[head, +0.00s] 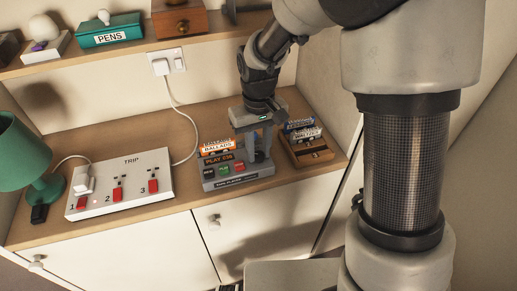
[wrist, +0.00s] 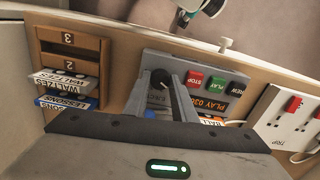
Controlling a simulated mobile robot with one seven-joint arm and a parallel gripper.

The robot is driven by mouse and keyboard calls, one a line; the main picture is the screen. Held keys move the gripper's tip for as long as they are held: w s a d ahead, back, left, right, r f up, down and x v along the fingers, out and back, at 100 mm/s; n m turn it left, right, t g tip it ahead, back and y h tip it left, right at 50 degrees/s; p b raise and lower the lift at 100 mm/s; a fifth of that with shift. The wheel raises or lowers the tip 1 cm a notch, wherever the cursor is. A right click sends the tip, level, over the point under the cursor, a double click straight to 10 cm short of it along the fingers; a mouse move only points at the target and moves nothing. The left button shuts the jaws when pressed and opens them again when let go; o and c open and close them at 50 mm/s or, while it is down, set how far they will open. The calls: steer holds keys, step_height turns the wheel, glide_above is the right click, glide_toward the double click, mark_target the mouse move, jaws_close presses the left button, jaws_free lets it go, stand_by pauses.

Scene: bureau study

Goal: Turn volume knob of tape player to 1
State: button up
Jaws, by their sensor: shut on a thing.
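The grey tape player (head: 238,184) stands on the wooden desktop, with an orange "PLAY 036" display (wrist: 209,103) and a row of buttons including red STOP (wrist: 194,79) and green PLAY (wrist: 216,83). In the wrist view the dark round volume knob (wrist: 160,77) sits between my fingertips, at the player's end beside STOP. My gripper (head: 259,157) reaches down from above and is shut on the knob. The knob is hidden behind the fingers in the head view. I cannot read its setting.
A wooden cassette rack (head: 314,154) with labelled cassettes stands close on the right. A white switch box marked TRIP (head: 130,178) is on the left, its cable running to the wall socket (head: 167,62). A green lamp (head: 22,150) stands at far left. A shelf (head: 130,47) hangs above.

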mark_target(258, 154)
steer(key=o, duration=1)
steer(key=shift+o, duration=0.2)
step_height(258, 154, up, 18)
steer(key=p, duration=0.2)
steer(key=shift+f, duration=0.2)
